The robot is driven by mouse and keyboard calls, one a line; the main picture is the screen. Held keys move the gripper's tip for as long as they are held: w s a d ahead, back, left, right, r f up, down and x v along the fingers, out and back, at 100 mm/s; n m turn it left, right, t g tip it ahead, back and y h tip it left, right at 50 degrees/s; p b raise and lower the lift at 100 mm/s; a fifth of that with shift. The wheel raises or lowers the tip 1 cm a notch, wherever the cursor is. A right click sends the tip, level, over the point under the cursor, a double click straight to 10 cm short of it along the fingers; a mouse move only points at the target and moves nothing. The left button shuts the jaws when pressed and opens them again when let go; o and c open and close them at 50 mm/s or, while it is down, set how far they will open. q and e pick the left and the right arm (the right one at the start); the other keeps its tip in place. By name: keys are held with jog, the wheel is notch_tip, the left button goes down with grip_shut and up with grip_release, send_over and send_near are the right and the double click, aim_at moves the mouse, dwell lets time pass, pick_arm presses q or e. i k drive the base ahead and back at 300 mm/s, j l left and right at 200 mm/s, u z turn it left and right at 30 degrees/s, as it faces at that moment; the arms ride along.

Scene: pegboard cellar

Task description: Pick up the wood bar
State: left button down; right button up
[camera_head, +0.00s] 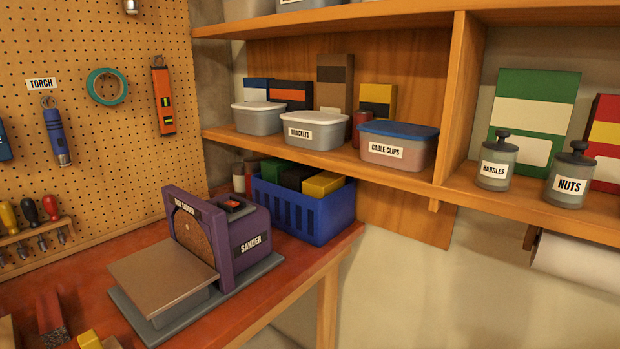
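I cannot make out for sure which thing is the wood bar. At the bottom left corner of the workbench (95,285) are a few cut-off items. One is a reddish-brown piece (50,312) with a dark, rough lower end. A tan piece (7,331) shows at the left edge, and a yellow block (89,340) at the bottom edge. Any of the brown pieces could be wood, but the frame crops them. Neither of my grippers is in view.
A purple sander (240,228) with a flat table stands on the bench, with a blue crate (305,212) behind it. Screwdrivers (30,211) stand in a rack by the pegboard (110,160). Shelves (400,177) with tubs and jars hang at right. Bench left of the sander is partly clear.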

aim_at(53, 328)
jog(key=u, duration=1.6)
